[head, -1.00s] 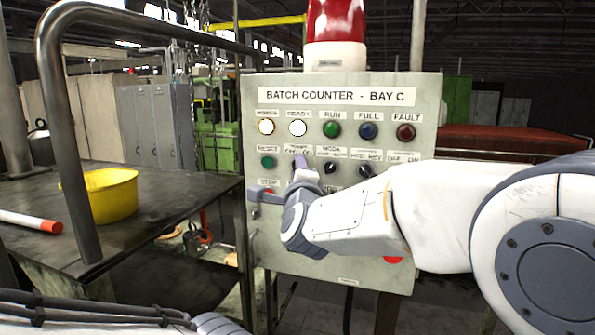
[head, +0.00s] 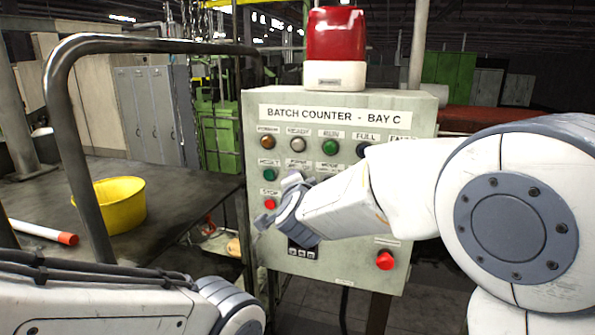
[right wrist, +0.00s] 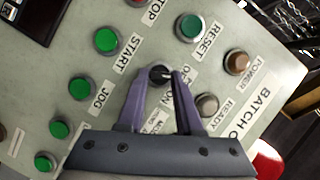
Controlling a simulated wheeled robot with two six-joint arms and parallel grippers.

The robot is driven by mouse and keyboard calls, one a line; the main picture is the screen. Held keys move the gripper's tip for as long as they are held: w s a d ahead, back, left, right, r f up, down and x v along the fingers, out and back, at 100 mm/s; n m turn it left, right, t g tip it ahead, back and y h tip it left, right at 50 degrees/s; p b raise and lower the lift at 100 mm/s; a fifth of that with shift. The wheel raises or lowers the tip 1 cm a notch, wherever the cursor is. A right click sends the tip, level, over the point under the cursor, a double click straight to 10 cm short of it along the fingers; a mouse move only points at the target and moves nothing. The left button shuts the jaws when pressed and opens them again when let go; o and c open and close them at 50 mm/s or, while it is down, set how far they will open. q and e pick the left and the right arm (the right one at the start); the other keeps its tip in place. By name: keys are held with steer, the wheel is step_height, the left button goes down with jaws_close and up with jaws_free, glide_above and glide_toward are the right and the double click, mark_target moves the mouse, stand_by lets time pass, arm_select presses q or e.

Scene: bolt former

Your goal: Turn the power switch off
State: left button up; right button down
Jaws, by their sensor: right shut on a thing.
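The grey "BATCH COUNTER - BAY C" panel (head: 400,280) stands ahead of me. The black power switch knob (right wrist: 157,73) shows in the right wrist view, below the RESET button, with its OFF/ON label partly covered. My right gripper (right wrist: 160,78) is shut on this knob, one finger at each side. The POWER lamp (head: 267,142) and the READY lamp (head: 298,144) are dark. My left arm shows at the lower left, but its gripper is out of view.
A red STOP button (head: 270,204) and a green RESET button (head: 270,174) sit close to my right gripper. A dark table (head: 190,185) with a yellow bowl (head: 118,212) and a metal rail (head: 70,140) stand left.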

steer(key=shift+n, duration=0.3)
steer(key=c, duration=0.6)
jaws_free()
steer(key=shift+o, duration=0.2)
steer(key=s+r+b, duration=0.2)
steer(key=s, duration=0.8)
steer(key=shift+s+d+b, duration=0.15)
steer(key=shift+b, duration=0.15)
